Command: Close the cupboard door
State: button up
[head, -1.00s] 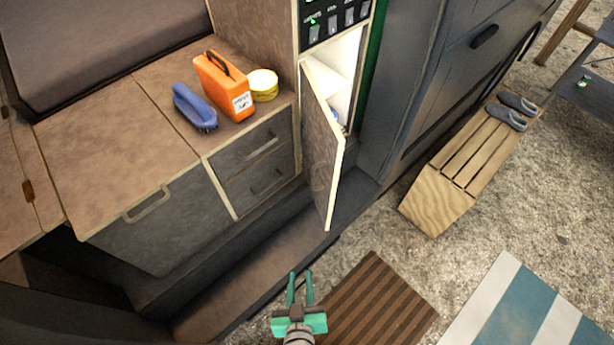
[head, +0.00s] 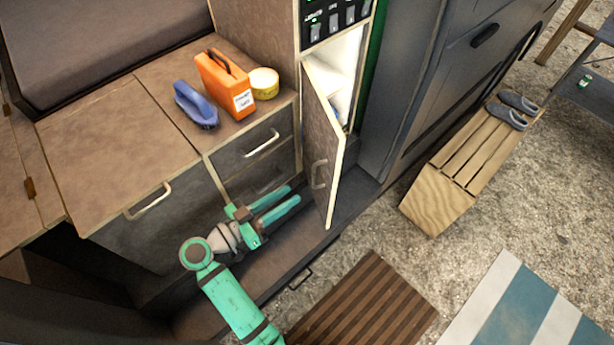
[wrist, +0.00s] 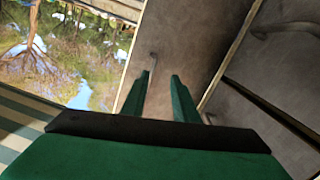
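The cupboard door (head: 322,165) stands open below the switch panel, swung out toward the viewer, with its handle (head: 319,174) on the left-hand face. The lit inside of the cupboard (head: 343,70) shows behind it. My gripper (head: 286,198) is to the left of the door, low in front of the drawers, its two fingers apart and pointing toward the door's lower part. A small gap seems to lie between the fingertips and the door.
Two drawers (head: 255,160) are just behind my gripper. An orange case (head: 225,85), a blue brush (head: 195,105) and a yellow tin (head: 263,84) stand on the counter. A slatted bench (head: 465,160) with slippers is to the right. A striped brown mat (head: 365,305) lies on the ground.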

aim_at(314, 175)
jog(key=s+a+r+m+g+h, duration=0.2)
jog(key=a+r+m, duration=0.1)
jog(key=r+m, duration=0.25)
jog(key=x, duration=1)
jog(key=shift+w+d+r+n, duration=0.2)
jog(key=shift+w+n, duration=0.05)
jog(key=shift+n, duration=0.2)
jog(key=shift+c, duration=0.3)
grip_shut()
jog(key=shift+s+d, duration=0.1)
dwell(0.4)
